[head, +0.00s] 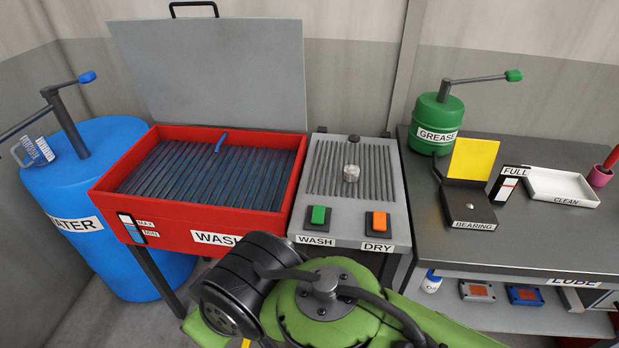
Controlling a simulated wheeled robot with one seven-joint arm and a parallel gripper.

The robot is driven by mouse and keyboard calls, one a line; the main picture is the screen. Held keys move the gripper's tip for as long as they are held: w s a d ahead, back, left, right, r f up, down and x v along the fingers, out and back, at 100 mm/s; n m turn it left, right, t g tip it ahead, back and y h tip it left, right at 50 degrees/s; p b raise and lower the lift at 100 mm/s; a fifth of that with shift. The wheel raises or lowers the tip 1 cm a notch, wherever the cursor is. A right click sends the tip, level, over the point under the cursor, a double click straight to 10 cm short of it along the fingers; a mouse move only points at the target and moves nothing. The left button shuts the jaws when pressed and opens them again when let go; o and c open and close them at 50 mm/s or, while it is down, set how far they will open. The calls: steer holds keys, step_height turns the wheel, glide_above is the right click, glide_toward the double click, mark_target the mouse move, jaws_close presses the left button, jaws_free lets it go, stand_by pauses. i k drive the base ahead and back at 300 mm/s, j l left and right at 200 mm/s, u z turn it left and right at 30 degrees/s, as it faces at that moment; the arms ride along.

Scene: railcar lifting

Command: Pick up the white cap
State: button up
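I cannot make out a white cap for certain in the head view. A small bottle (432,282) with a blue and white body stands on the lower shelf under the right bench, partly hidden by the bench edge. A small shiny metal cylinder (351,173) stands on the ribbed top of the grey wash and dry station (320,150). My green and black arm fills the bottom middle and hides part of the floor and the station's front. My gripper does not show.
A red wash basin (170,222) with an open lid stands left of the station, beside a blue water barrel (45,190). The dark bench (520,235) holds a green grease can (436,125), a bearing box (468,205) and a white clean tray (560,186).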

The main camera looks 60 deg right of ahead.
mark_target(351, 173)
steer(key=z, duration=2.25)
steer(key=i+u, duration=0.15)
steer(key=u, duration=0.25)
steer(key=i+l+u, duration=0.1)
steer(key=u, duration=0.3)
steer(key=i+l+u, duration=0.1)
steer(key=u, duration=0.3)
